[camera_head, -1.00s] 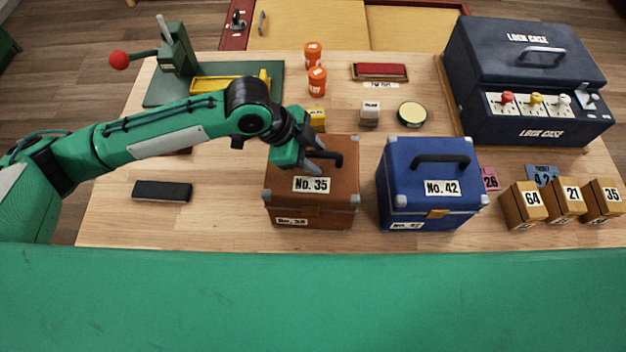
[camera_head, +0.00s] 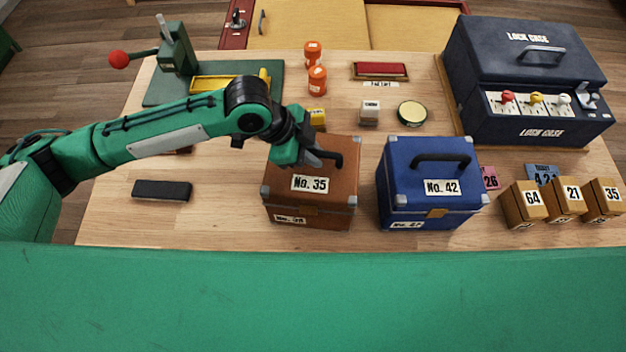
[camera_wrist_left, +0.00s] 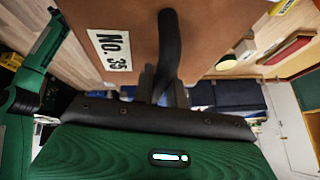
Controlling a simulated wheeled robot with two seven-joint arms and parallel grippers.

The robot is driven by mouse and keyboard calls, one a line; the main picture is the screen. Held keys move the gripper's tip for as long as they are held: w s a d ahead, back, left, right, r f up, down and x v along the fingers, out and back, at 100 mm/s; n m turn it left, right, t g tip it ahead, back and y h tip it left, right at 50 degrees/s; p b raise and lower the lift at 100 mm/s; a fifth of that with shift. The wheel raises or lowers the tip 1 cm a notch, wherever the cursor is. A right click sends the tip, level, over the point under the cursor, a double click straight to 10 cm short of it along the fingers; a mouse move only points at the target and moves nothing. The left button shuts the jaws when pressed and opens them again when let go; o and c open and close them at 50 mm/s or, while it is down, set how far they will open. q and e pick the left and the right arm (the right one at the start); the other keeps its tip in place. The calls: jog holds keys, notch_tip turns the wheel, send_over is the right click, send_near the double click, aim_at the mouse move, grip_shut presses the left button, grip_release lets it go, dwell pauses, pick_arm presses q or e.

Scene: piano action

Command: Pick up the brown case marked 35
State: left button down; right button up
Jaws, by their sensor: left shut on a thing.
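The brown case marked No. 35 (camera_head: 325,212) stands on the wooden table in the head view, with light corner caps and a black handle (camera_head: 334,158) on top. My left gripper (camera_head: 312,158) is at the left part of that handle, shut on it. In the left wrist view the fingers (camera_wrist_left: 162,92) close around the black handle (camera_wrist_left: 169,45), with the brown case (camera_wrist_left: 130,15) and its No. 35 label beyond. The fingertips are partly hidden in the head view. My right gripper is not in view.
A blue case marked No. 42 (camera_head: 428,205) stands close on the right. Small boxes marked 64 (camera_head: 524,205), 21 and 35 stand further right. The dark lock case (camera_head: 525,60) is at the back right. A black block (camera_head: 162,190) lies left, below my arm.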

pick_arm(q)
jog(key=shift+r, duration=0.1)
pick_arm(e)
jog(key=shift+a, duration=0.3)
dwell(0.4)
pick_arm(q)
jog(key=shift+r, duration=0.1)
